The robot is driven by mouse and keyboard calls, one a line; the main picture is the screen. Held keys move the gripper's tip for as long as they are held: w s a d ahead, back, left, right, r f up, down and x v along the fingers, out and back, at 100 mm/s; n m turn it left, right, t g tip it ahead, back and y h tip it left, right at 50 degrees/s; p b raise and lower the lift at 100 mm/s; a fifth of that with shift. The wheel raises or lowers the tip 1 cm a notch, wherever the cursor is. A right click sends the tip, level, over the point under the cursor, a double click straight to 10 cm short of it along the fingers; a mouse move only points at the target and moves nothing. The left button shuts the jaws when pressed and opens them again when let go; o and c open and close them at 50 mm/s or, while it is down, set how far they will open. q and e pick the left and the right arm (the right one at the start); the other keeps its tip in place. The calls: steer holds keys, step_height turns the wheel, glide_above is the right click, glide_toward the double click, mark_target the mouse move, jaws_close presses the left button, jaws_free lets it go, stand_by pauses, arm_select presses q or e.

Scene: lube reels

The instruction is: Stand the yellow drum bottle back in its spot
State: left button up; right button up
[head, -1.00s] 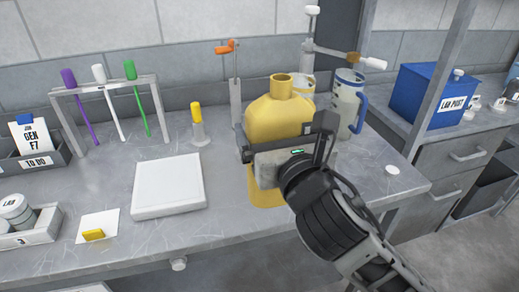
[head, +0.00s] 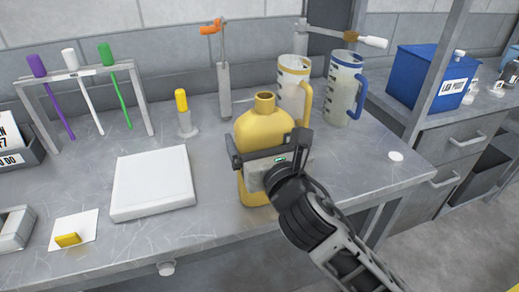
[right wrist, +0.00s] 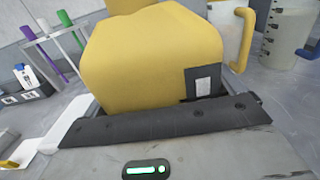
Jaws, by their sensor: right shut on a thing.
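The yellow drum bottle (head: 263,125) is upright at the front right of the grey bench (head: 345,180). My right gripper (head: 268,158) is shut on its body, with one finger at each side. In the right wrist view the bottle's yellow body (right wrist: 150,60) fills the space beyond the gripper, with a dark and white label patch low on its right. The bottle's lower front is partly hidden by my gripper. I cannot tell whether its base touches the bench. My left gripper is not in view.
Behind the bottle stand a yellow-handled jug (head: 293,85) and a blue-handled jug (head: 344,90). A grey post with an orange lever (head: 223,90) and a yellow-capped holder (head: 185,118) stand back left. A white pad (head: 150,185) lies left.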

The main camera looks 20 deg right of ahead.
steer(key=shift+r, duration=0.15)
steer(key=o, duration=1.2)
steer(key=shift+f, duration=0.25)
steer(key=shift+c, duration=0.2)
steer(key=shift+s+r, duration=0.15)
steer(key=s+p, duration=0.1)
steer(key=s, duration=1)
steer(key=shift+s+d, duration=0.2)
steer(key=shift+s, duration=0.15)
